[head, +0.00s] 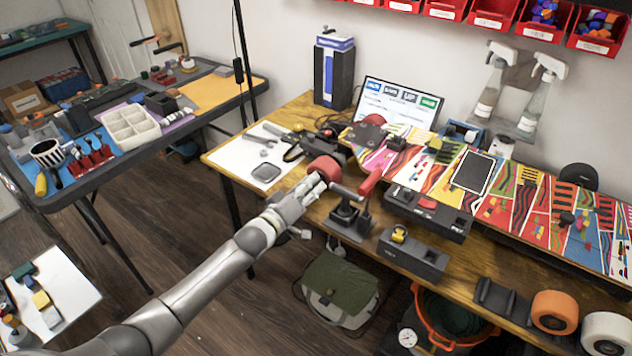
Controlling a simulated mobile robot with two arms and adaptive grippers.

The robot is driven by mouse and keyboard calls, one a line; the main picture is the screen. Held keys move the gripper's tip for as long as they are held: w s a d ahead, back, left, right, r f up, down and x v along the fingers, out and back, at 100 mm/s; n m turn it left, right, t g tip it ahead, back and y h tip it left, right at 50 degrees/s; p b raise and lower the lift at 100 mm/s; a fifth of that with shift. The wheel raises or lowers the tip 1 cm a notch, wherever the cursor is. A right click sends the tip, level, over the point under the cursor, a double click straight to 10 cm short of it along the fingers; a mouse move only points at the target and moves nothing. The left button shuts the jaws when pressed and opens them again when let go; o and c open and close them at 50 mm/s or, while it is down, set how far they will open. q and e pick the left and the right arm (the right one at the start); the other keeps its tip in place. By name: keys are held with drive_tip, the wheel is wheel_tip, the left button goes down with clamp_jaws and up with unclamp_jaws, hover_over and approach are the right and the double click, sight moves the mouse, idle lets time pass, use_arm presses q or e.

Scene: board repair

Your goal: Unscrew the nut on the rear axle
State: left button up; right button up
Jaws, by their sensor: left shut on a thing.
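My left gripper (318,180) reaches in from the lower left to the near face of a red wheel (325,167) at the front edge of the wooden workbench. Its fingers are closed at the middle of that face, where the axle ends. The nut is hidden by the fingers, and what they hold is too small to make out; the place fits the nut. The axle is also hidden. A black vise-like stand (349,218) is just right of the gripper. My right gripper is not in view.
A red handle (370,183) rises right of the gripper. Behind lie a colorful patterned panel (520,205) and a laptop (398,104). A white mat (243,152) with tools is at left. Orange and white wheels (555,311) stand at right.

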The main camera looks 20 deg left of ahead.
use_arm(q)
drive_tip(key=o, duration=0.9)
drive_tip(key=shift+c, duration=0.7)
drive_tip(key=m, duration=0.3)
drive_tip(key=shift+m, duration=1.4)
drive_tip(key=m, duration=0.2)
drive_tip(key=shift+m, duration=0.4)
drive_tip(key=m, duration=0.3)
